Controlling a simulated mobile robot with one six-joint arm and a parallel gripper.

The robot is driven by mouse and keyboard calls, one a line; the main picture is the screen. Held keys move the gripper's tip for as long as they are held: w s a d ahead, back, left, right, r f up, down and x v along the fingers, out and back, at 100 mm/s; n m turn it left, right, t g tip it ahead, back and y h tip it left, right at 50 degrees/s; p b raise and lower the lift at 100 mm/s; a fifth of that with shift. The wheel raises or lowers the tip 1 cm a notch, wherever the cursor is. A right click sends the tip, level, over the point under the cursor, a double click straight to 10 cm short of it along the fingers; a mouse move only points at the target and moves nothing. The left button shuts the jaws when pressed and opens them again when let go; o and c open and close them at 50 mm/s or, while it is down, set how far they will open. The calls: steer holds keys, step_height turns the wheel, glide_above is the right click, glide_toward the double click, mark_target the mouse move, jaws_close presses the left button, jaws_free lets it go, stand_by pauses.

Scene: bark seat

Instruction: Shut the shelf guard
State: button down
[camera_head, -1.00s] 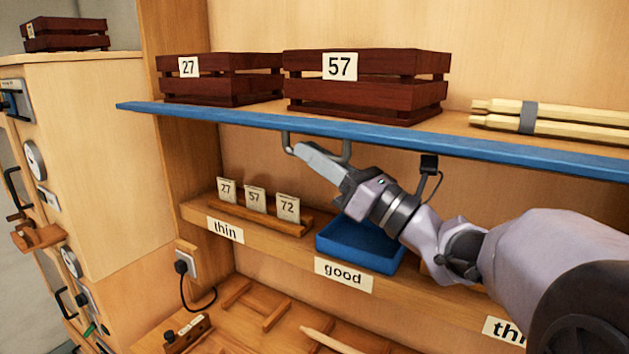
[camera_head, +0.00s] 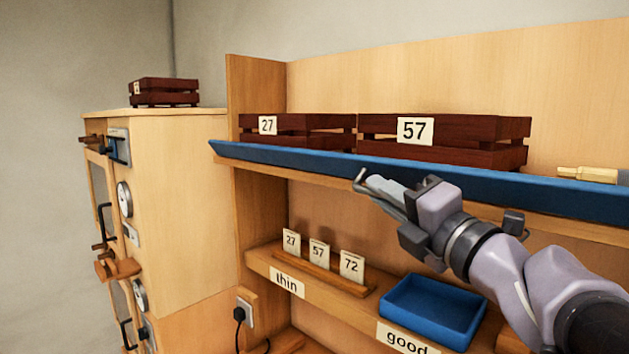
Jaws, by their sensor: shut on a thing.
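The shelf guard (camera_head: 290,160) is a long blue board along the front edge of the upper shelf. Its broad face shows, tilted upward, and it covers the lowest part of the crates behind it. A grey bar handle (camera_head: 358,182) is on its front. My gripper (camera_head: 378,188) is shut on this handle, just in front of the board, and hides much of the handle. I cannot tell the guard's exact angle.
Dark red crates labelled 27 (camera_head: 310,128) and 57 (camera_head: 460,136) stand behind the guard. Pale sticks (camera_head: 590,174) lie to their right. Below are number cards (camera_head: 318,253) and a blue tray (camera_head: 435,308). A cabinet (camera_head: 180,200) stands left.

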mark_target(376, 170)
step_height(376, 170, up, 3)
steer(key=m+p, duration=0.2)
steer(key=p, duration=0.1)
steer(key=m+g+h+p, duration=0.1)
steer(key=p, duration=0.2)
steer(key=shift+w+d+f+m, duration=0.15)
steer(key=shift+f+m, duration=0.05)
steer(key=shift+m, duration=0.2)
steer(key=p, duration=0.1)
steer(key=m+p, duration=0.1)
steer(key=p, duration=0.1)
steer(key=m+g+p, duration=0.1)
steer(key=p, duration=0.1)
steer(key=shift+w+d+r+h, duration=0.2)
steer(key=shift+w+r+h, duration=0.05)
steer(key=shift+r+h, duration=0.05)
steer(key=shift+w+d+m+p, duration=0.15)
steer(key=shift+m+p, duration=0.55)
steer(key=shift+p, duration=0.5)
steer(key=shift+g, duration=0.3)
steer(key=c, duration=1.5)
jaws_free()
steer(key=shift+f, duration=0.1)
steer(key=shift+o, duration=0.2)
